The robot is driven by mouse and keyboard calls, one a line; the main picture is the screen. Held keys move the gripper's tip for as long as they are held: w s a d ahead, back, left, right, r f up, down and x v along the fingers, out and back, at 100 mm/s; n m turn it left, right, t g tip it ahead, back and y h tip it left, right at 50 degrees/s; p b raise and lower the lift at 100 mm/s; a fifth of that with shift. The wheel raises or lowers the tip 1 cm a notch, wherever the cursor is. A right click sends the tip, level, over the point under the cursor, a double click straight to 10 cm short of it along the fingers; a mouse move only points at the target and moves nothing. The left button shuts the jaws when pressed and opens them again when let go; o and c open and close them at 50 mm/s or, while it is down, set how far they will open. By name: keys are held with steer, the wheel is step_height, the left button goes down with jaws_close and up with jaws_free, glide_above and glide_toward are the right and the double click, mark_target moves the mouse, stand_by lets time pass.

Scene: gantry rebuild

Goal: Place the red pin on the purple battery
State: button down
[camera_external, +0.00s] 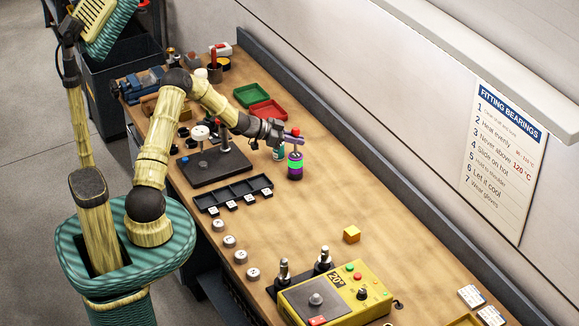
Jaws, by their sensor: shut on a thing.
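The purple battery (295,171), a cylinder with a bright green band, stands upright on the workbench near the middle of the view. My gripper (289,134) reaches out from the left, just above the battery's top. It is shut on the red pin (295,132), a small red piece at the fingertips. The pin is over the battery; whether it touches the battery's top is too small to tell. The fingers partly hide the pin.
A teal bottle (279,152) stands close to the battery's left. A dark press base (215,166) and a black compartment tray (233,194) lie nearer my arm. Green (251,95) and red (267,110) trays lie behind. The bench right of the battery is clear up to a yellow cube (351,234).

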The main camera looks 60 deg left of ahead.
steer(key=shift+f, duration=0.15)
steer(key=c, duration=1.5)
jaws_free()
steer(key=shift+s, duration=0.15)
steer(key=b+v, duration=0.2)
steer(key=v, duration=1)
steer(key=shift+d, duration=0.1)
